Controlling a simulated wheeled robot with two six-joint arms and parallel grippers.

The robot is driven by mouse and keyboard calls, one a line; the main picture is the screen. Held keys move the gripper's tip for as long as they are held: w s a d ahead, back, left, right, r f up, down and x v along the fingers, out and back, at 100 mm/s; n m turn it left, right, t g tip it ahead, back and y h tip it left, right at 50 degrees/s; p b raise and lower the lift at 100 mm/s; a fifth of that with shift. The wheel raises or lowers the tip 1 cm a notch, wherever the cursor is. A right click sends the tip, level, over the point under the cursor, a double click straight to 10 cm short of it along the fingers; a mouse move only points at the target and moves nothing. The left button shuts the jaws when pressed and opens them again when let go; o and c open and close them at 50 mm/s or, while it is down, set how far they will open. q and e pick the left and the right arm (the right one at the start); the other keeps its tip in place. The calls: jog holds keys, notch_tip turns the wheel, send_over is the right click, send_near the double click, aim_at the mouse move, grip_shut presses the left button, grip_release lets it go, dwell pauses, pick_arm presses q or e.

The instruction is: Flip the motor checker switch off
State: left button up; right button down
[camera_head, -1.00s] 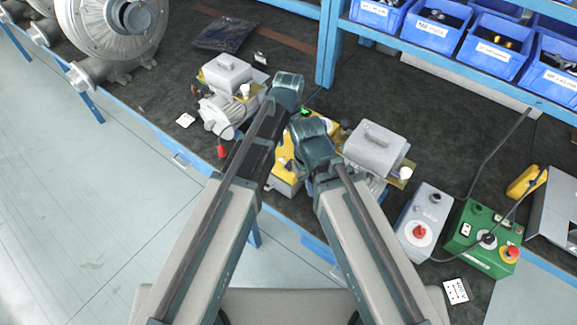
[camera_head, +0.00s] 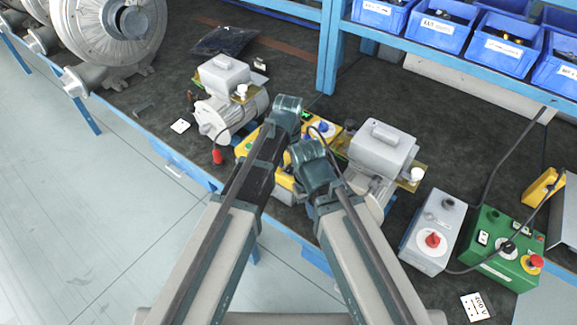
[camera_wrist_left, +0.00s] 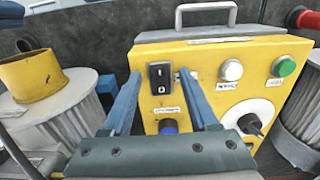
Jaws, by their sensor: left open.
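The motor checker is a yellow box (camera_head: 324,129), partly hidden behind my arms in the head view. In the left wrist view its yellow front (camera_wrist_left: 208,96) faces me, with a handle on top. A black rocker switch (camera_wrist_left: 160,77) sits at the upper left of that front. My left gripper (camera_wrist_left: 160,88) is open and empty, its two blue fingers pointing at the front, one on each side of the switch in the picture. I cannot tell whether the fingers touch the panel. My right gripper's jaws are hidden in the head view.
Beside the switch are a white button (camera_wrist_left: 232,69), a green button (camera_wrist_left: 284,66), a rotary knob (camera_wrist_left: 250,120) and a blue connector (camera_wrist_left: 168,126). Motors (camera_head: 230,105) stand on both sides of the checker. A grey switch box (camera_head: 432,230) and green control box (camera_head: 500,245) stand right.

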pick_arm(q)
grip_shut()
jog(key=shift+w+d+g, duration=0.2)
jog(key=shift+w+g, duration=0.1)
jog(key=shift+w, duration=0.05)
jog(key=shift+w+d+g+y, duration=0.1)
jog(key=shift+g+y, duration=0.2)
jog(key=shift+y, duration=0.2)
jog(key=shift+g, duration=0.4)
jog(key=shift+r+y+b, duration=0.1)
jog(key=shift+y+b, duration=0.25)
jog(key=shift+y, duration=0.05)
grip_release()
